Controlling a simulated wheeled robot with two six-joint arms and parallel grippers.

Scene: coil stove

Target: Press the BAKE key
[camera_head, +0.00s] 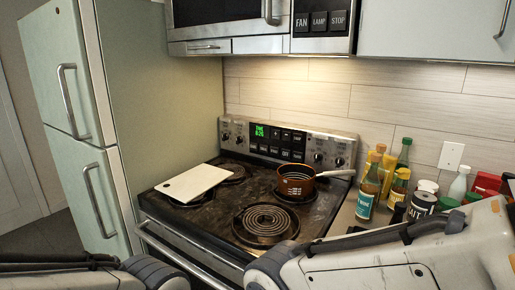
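The stove's control panel (311,147) stands upright at the back of the coil stove. It has a green lit display (260,130) and two rows of dark keys (285,144) in its middle. The key labels are too small to read surely, so I cannot tell which one is BAKE. Dark knobs sit at both ends of the panel. Links of my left arm show at the bottom left and links of my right arm at the bottom right. Neither gripper's fingers are in view, and nothing of mine touches the panel.
A brown pot (296,186) with its handle to the right stands on a back right coil. A pale board (193,183) lies over the left side of the stovetop. Bottles (367,193) and jars crowd the right counter. A microwave (240,22) hangs above.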

